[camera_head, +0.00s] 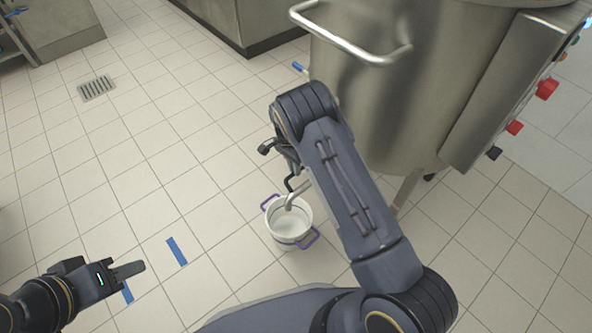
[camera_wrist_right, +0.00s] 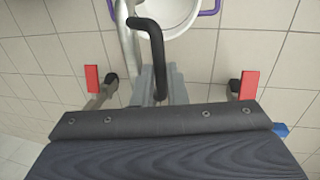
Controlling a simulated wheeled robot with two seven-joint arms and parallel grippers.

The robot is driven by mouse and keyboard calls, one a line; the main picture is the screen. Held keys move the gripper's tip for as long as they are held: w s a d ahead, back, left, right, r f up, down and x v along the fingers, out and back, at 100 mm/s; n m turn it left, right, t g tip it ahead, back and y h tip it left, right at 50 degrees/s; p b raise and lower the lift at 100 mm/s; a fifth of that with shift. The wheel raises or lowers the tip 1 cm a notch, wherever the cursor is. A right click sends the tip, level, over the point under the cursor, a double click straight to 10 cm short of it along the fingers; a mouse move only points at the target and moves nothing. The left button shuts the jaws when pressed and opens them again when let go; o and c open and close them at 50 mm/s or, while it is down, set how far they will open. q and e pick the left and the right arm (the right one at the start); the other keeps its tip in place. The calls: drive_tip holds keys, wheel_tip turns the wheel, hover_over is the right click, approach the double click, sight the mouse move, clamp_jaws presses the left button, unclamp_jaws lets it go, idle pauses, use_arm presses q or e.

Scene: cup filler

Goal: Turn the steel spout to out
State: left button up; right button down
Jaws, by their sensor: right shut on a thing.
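The steel spout (camera_head: 291,198) curves down over the white pot (camera_head: 275,222), which has purple handles and stands on the floor. In the right wrist view the spout (camera_wrist_right: 127,45) runs beside its black handle (camera_wrist_right: 151,35), and the pot's rim (camera_wrist_right: 190,27) shows at the top. My right gripper (camera_wrist_right: 153,88) is shut on the black handle; in the head view my arm largely hides this grip. My left gripper (camera_head: 130,269) is at the lower left, away from the spout; its fingers are seen side-on, so its opening is unclear.
The large steel tank (camera_head: 390,105) stands at the upper right, with a bar handle (camera_head: 355,42) and red knobs (camera_head: 546,88) on its side box. Blue tape (camera_head: 176,251) marks the floor left of the pot. The tiled floor around it is mostly clear.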

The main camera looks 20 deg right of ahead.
drive_tip(key=shift+w+m, duration=0.3)
drive_tip(key=c, duration=1.5)
unclamp_jaws()
drive_tip(key=shift+o, duration=0.2)
drive_tip(key=shift+r, duration=0.1)
wheel_tip(320, 180, up, 8)
drive_tip(key=w+p, duration=0.1)
drive_tip(key=p, duration=0.1)
drive_tip(key=shift+w+a+f+p, duration=0.2)
drive_tip(key=shift+a+f+p, duration=0.05)
drive_tip(key=shift+a+p, duration=0.05)
